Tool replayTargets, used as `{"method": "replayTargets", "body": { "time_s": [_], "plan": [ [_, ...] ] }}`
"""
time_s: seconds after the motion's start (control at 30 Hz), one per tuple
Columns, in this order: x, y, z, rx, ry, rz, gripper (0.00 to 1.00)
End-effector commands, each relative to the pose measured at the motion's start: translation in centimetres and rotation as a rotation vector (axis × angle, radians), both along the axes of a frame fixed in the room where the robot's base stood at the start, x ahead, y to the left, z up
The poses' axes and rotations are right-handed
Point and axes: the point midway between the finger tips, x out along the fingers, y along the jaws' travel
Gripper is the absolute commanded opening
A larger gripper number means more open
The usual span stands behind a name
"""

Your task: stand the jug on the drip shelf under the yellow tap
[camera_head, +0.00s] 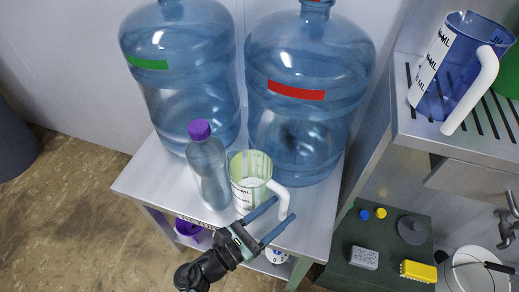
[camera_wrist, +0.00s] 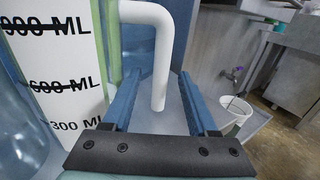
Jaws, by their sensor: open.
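A green-tinted clear jug (camera_head: 250,168) with a white handle (camera_head: 283,198) stands upright on the metal table, in front of the red-banded bottle. The jug's printed side (camera_wrist: 66,70) fills the left of the wrist view. My gripper (camera_head: 285,206) is open at the handle. In the wrist view the handle's lower end (camera_wrist: 159,95) lies between the two fingers, with room on both sides. A second jug, blue with a white handle (camera_head: 458,65), stands on a slotted metal shelf (camera_head: 488,140) at the upper right. I cannot make out a yellow tap.
Large bottles with a green band (camera_head: 148,64) and a red band (camera_head: 296,91) stand behind the jug. A purple-capped bottle (camera_head: 208,172) is close at its left. A dark green surface (camera_head: 385,235) with sponges lies lower right. The wrist view shows a white bucket (camera_wrist: 232,115).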

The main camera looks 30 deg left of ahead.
Motion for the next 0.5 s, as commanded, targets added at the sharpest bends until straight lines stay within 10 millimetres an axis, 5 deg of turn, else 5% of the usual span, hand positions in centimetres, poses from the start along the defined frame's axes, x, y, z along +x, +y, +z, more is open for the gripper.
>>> {"method": "replayTargets", "body": {
  "time_s": [0.3, 0.5],
  "plan": [
    [4.1, -1.2, 0.0, 0.001, -0.001, -0.003, 0.59],
    [5.0, -1.4, 0.0, 0.000, 0.001, -0.002, 0.59]
  ]
}}
